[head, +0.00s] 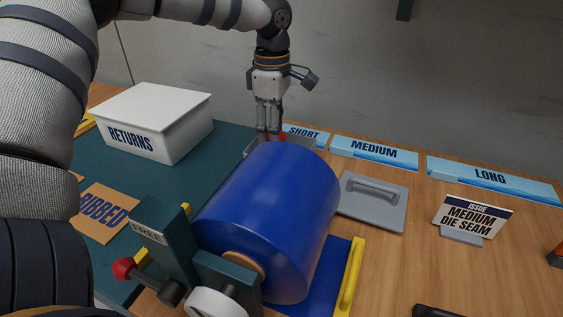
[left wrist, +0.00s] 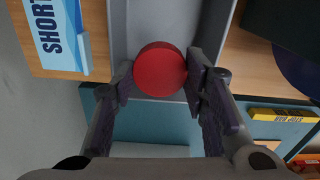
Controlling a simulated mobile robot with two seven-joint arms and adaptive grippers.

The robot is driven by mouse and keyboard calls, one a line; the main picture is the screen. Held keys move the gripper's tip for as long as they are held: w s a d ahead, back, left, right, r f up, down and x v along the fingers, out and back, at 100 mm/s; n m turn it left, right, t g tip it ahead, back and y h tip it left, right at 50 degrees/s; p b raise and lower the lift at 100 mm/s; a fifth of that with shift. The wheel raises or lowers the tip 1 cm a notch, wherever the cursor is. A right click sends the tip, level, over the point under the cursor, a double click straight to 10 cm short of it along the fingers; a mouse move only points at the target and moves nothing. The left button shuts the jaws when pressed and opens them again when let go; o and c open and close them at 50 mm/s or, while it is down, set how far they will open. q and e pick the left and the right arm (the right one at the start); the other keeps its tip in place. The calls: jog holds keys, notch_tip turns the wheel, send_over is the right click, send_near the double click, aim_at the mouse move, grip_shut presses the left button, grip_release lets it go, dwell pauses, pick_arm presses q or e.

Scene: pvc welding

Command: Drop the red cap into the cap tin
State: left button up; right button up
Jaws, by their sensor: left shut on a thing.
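The red cap (left wrist: 160,70) is between the fingers of my left gripper (left wrist: 162,82) in the left wrist view. In the head view, my left gripper (head: 269,131) points down behind the blue cylinder, and a sliver of the red cap (head: 282,136) shows at its fingertips. A grey open tin (left wrist: 133,22), seemingly the cap tin, lies beneath the cap in the left wrist view. In the head view, only part of the tin's rim (head: 249,147) shows, as the blue cylinder hides the rest. The cap's height above the tin floor is unclear. My right gripper is out of view.
The large blue cylinder (head: 275,215) stands close in front of the tin. A white RETURNS box (head: 165,115) is to the left. SHORT (head: 305,134), MEDIUM (head: 373,152) and LONG (head: 490,178) labels line the back. A grey tray (head: 374,207) lies right of the cylinder.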

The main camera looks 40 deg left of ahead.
pick_arm(q)
jog(key=o, duration=0.9)
jog(key=shift+c, duration=0.2)
notch_tip(320, 180, up, 12)
